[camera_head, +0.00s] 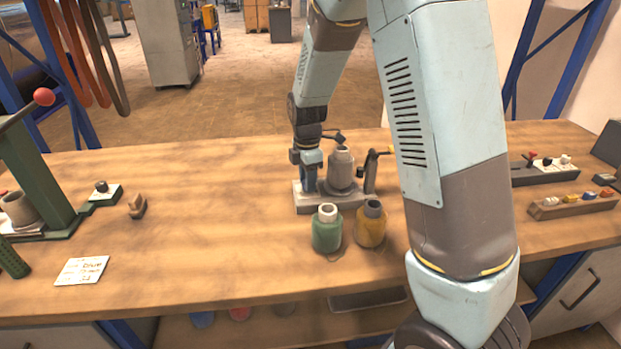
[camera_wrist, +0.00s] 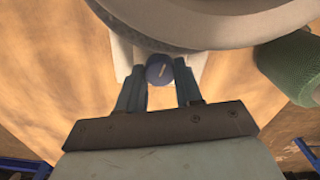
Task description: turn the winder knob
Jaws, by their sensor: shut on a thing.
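The winder (camera_head: 325,204) stands near the middle of the bench, a pale base carrying a grey bottle-shaped body (camera_head: 342,172) and a dark upright post (camera_head: 371,172). My gripper (camera_head: 309,186) points down at the left end of the base, beside the grey body. In the wrist view, a round blue knob (camera_wrist: 159,70) with a pale mark on top sits between the fingertips of my gripper (camera_wrist: 160,78). The gripper is shut on this knob. The knob is hidden behind the fingers in the head view. The grey body's round edge fills the top of the wrist view.
A green spool (camera_head: 326,233) and a yellow spool (camera_head: 370,228) stand just in front of the winder. A green press (camera_head: 38,165) with a red-balled lever and a paper card (camera_head: 82,270) are at left. The bench between is mostly clear. Small racks (camera_head: 573,205) lie at right.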

